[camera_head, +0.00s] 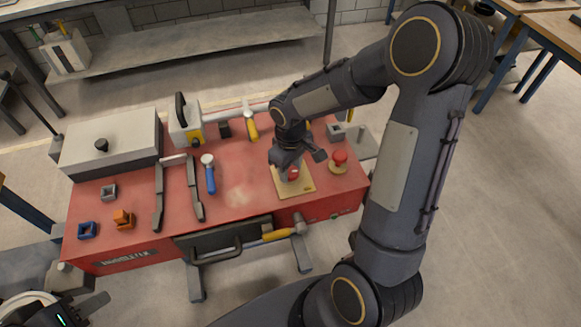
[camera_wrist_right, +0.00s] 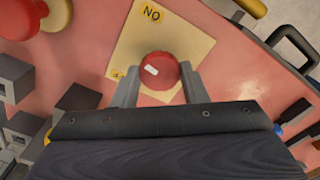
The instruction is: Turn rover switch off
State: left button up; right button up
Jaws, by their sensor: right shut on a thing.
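The rover switch is a red round knob (camera_head: 293,174) on a pale yellow square plate (camera_head: 306,187), at the right part of the red bench top. In the right wrist view the knob (camera_wrist_right: 159,70) carries a small white mark. The plate (camera_wrist_right: 195,45) has a label reading "NO" from this side and a second label, partly hidden. My right gripper (camera_head: 295,165) reaches down over the plate, its two fingers (camera_wrist_right: 160,78) closed on either side of the knob. My left gripper (camera_head: 92,305) is at the lower left, off the bench; its jaws are unclear.
A red mushroom button (camera_head: 339,157) stands close right of the plate. A blue-handled tool (camera_head: 210,178), dark bars (camera_head: 195,190), and small blue (camera_head: 87,230) and orange (camera_head: 123,219) blocks lie to the left. A grey box (camera_head: 112,142) fills the back left. A hammer (camera_head: 280,234) hangs at the front.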

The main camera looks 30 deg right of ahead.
aim_at(291, 171)
jog(key=n, duration=0.5)
jog(key=shift+r+n, duration=0.1)
jog(key=shift+n, duration=0.2)
jog(key=n+p, duration=0.1)
jog(key=n, duration=0.4)
jog(key=shift+n, duration=0.4)
jog(key=o, duration=1)
jog(key=shift+c, duration=0.2)
notch_tip(291, 171, up, 8)
jog(key=shift+f, duration=0.15)
